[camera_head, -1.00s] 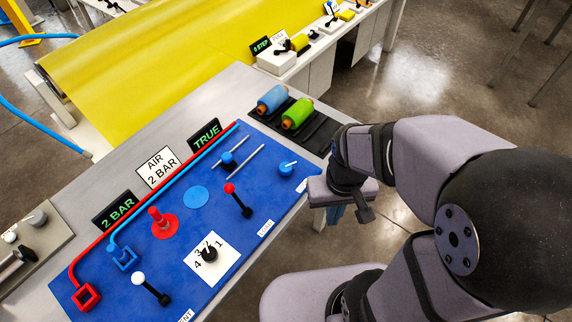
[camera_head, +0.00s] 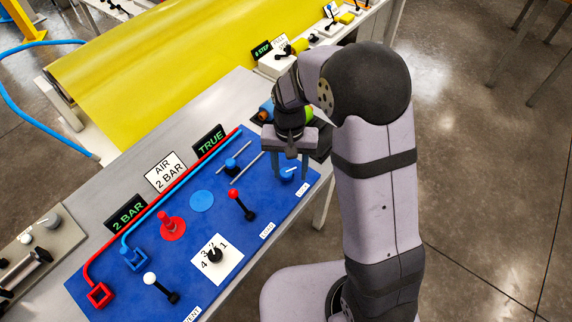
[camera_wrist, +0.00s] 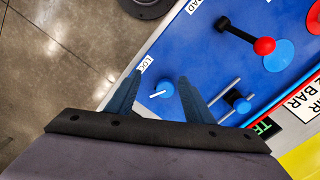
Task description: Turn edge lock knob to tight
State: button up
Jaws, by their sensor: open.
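The edge lock knob (camera_head: 288,175) is a round blue knob with a white pointer line, at the right end of the blue panel. In the wrist view the knob (camera_wrist: 164,89) shows between the fingers, beside a label (camera_wrist: 145,64) that seems to read LOCK. Its pointer lies nearly level there, slanting slightly. My gripper (camera_head: 291,172) is open and empty, fingers pointing down above the knob. In the wrist view my gripper (camera_wrist: 160,78) has a finger on each side of the knob; I cannot tell any contact.
On the blue panel (camera_head: 180,270) stand a red-tipped lever (camera_head: 235,194), a blue slider (camera_head: 231,164) on rails, a numbered black dial (camera_head: 215,255) and a white-tipped lever (camera_head: 150,279). Signs (camera_head: 165,172) line the back. Spools (camera_head: 267,108) sit partly hidden behind my gripper.

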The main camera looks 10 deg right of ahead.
aim_at(286, 172)
jog(key=w+r+m, duration=0.1)
jog(key=w+m, duration=0.1)
jog(key=w+r+m+t, duration=0.1)
jog(key=w+m, duration=0.1)
jog(key=shift+a+r, duration=0.3)
jog(key=shift+a, duration=0.1)
jog(key=m, duration=0.5)
jog(key=shift+s, duration=0.25)
jog(key=shift+f+p, duration=1.05)
jog(key=shift+f, duration=2.55)
jog(key=c, duration=1.1)
jog(key=shift+o, duration=0.2)
